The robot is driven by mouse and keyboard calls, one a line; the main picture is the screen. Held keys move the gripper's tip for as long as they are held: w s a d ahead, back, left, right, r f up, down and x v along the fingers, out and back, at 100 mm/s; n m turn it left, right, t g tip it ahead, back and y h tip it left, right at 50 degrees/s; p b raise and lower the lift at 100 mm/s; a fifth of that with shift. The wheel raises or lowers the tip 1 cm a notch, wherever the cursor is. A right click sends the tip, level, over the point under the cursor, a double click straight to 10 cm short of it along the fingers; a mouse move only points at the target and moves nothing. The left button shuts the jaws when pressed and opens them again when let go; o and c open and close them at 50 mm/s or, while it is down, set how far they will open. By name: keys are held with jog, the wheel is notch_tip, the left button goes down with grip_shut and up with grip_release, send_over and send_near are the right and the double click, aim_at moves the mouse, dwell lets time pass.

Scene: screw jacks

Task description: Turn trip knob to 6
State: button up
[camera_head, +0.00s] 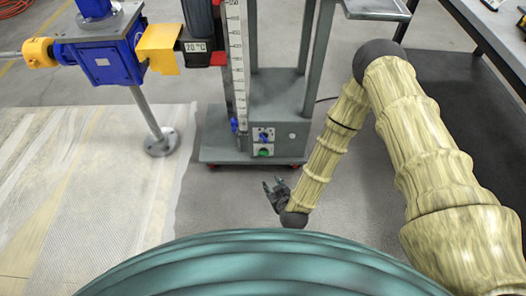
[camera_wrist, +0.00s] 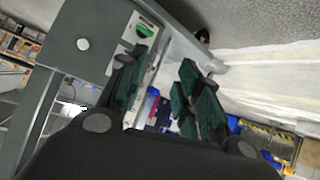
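Two small white plates with knobs sit on the front of a grey machine base (camera_head: 285,112). The upper plate carries a dark blue knob (camera_head: 264,137); the lower one carries a green knob (camera_head: 264,153). I cannot tell which is the trip knob, and no dial numbers are readable. My gripper (camera_head: 277,187) is low in front of the base, apart from the knobs. In the wrist view a green knob (camera_wrist: 145,31) shows beyond the left finger. The fingers (camera_wrist: 162,92) are spread with nothing between them; the finger partly covers the plate.
A white scale (camera_head: 238,60) stands up the machine's left side, with a blue fitting (camera_head: 234,125) at its foot. A blue screw jack (camera_head: 107,62) on a grey post (camera_head: 148,118) stands left. A dark workbench (camera_head: 490,35) is at the right. The floor before the base is clear.

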aim_at(263, 140)
jog(key=w+a+f+t+h+b, duration=0.1)
jog(key=w+b, duration=0.3)
jog(key=w, duration=0.4)
jog(key=w+a+f+t+h+b, duration=0.1)
jog(key=w+t+b, duration=0.3)
jog(key=w, duration=0.4)
jog(key=w+a+f+t+h+b, duration=0.1)
jog(key=w+a+f+t+b, duration=0.1)
jog(key=w+b, duration=0.3)
jog(key=shift+w+f+t, duration=0.15)
jog(key=shift+w+t, duration=0.05)
jog(key=shift+w, duration=0.55)
jog(key=shift+w+f+t, duration=0.15)
jog(key=shift+w+t, duration=0.05)
jog(key=shift+w, duration=0.5)
jog(key=shift+c, duration=0.2)
grip_shut()
